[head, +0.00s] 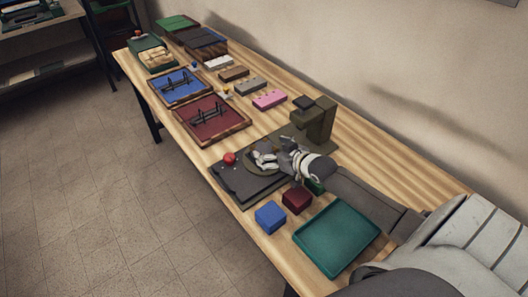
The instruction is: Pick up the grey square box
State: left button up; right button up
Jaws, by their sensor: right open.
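I cannot clearly make out a grey square box; my right gripper and forearm hide part of the table. My right gripper (262,160) is open, over a dark grey board (240,186) with a red ball (229,158) on its left part. I see nothing held in it. Three small square boxes stand near my wrist: a blue box (271,216), a dark red box (297,199) and a green box (316,186), partly hidden by my arm. A grey oblong box (250,86) lies farther back. My left gripper is not in view.
An olive-brown stand (318,122) rises just behind my right gripper. A green tray (337,237) lies in front. A dark red tray (211,120) and a blue tray (180,86) lie farther back, beside a pink oblong box (270,99). The table's right back strip is clear.

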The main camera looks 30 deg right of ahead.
aim_at(264, 147)
jog(key=shift+w+a+f+p, duration=0.1)
jog(key=shift+w+p, duration=0.05)
jog(key=shift+w, duration=0.3)
jog(key=shift+w+a+f+p, duration=0.1)
jog(key=shift+w+p, duration=0.05)
jog(key=shift+w, duration=0.25)
jog(key=shift+x, duration=1.15)
jog(key=shift+w+f, duration=0.3)
jog(key=c, duration=0.8)
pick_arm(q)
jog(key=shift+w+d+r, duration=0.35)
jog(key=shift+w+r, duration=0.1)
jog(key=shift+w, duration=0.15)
pick_arm(e)
jog(key=c, duration=0.4)
jog(key=shift+o, duration=0.2)
jog(key=shift+r, duration=0.1)
